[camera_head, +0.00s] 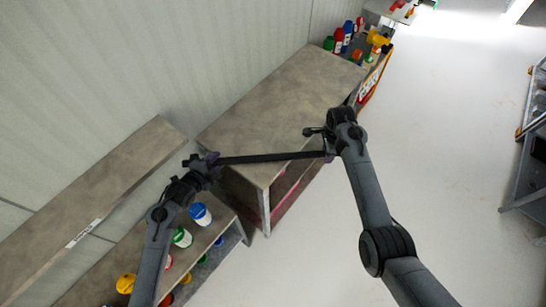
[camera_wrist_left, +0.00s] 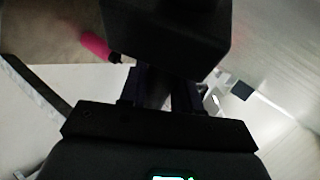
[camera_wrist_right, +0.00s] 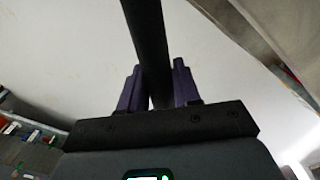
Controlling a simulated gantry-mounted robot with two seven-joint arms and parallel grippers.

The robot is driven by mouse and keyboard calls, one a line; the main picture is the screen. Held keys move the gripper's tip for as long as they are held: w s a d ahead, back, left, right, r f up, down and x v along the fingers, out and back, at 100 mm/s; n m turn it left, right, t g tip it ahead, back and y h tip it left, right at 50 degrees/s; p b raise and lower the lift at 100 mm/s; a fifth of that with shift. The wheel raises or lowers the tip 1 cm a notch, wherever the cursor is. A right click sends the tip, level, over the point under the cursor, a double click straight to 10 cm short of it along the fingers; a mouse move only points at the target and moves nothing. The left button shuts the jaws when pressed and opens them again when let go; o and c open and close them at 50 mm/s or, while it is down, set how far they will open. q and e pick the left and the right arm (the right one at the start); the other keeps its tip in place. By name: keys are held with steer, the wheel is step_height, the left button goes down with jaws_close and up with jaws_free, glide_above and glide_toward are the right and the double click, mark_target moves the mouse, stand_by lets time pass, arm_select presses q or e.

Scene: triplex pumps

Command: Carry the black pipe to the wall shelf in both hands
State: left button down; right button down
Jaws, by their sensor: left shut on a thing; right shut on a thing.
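The black pipe (camera_head: 268,158) is held nearly level across the gap between my two arms, in front of the grey workbench. My left gripper (camera_head: 212,161) is shut on its left end. My right gripper (camera_head: 328,150) is shut on its right end. In the right wrist view the pipe (camera_wrist_right: 148,45) runs between the purple fingers (camera_wrist_right: 158,92). In the left wrist view a large dark block, probably the pipe's end, hides much around the fingers (camera_wrist_left: 165,92). The wall shelf (camera_head: 110,175), a long grey board with a white label, runs along the wall at left; its top looks bare.
The workbench (camera_head: 275,105) has a clear top. A lower rack (camera_head: 110,270) beneath the wall shelf holds several coloured bottles, among them a blue-lidded one (camera_head: 201,214). More bottles (camera_head: 345,38) stand beyond the bench. The floor (camera_head: 450,130) at right is open.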

arm_select(q)
steer(key=shift+r, duration=0.2)
arm_select(e)
steer(key=shift+r, duration=0.25)
